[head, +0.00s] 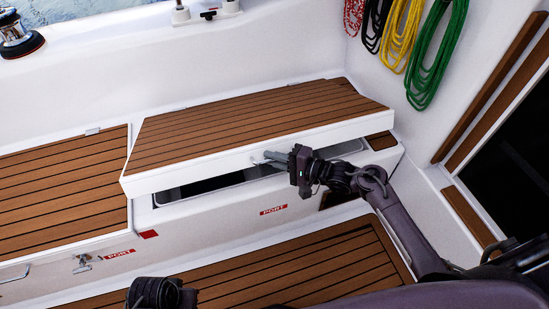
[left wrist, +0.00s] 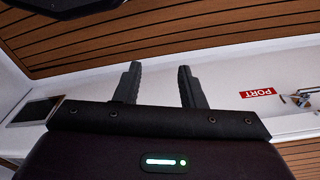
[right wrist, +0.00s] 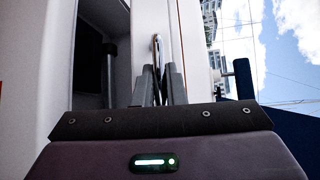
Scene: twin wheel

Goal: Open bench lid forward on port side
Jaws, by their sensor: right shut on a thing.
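The forward port bench lid (head: 235,130), white with teak slats, is raised a little at its front edge. A dark gap shows between it and the white bench below. My right gripper (head: 278,160) is at the lid's front edge, shut on the metal lid handle (head: 258,157). In the right wrist view the handle (right wrist: 157,60) rises as a loop between the close-set fingers (right wrist: 160,85). In the left wrist view my left gripper (left wrist: 160,85) has its fingers apart with nothing between them. In the head view only a dark part of my left arm shows.
The neighbouring bench lid (head: 60,190) at the left lies closed, with a metal latch (head: 82,263) below it. Coiled ropes, including a green one (head: 432,65), hang on the wall at the right. A winch (head: 15,38) stands at the upper left. The teak floor (head: 300,270) is in front.

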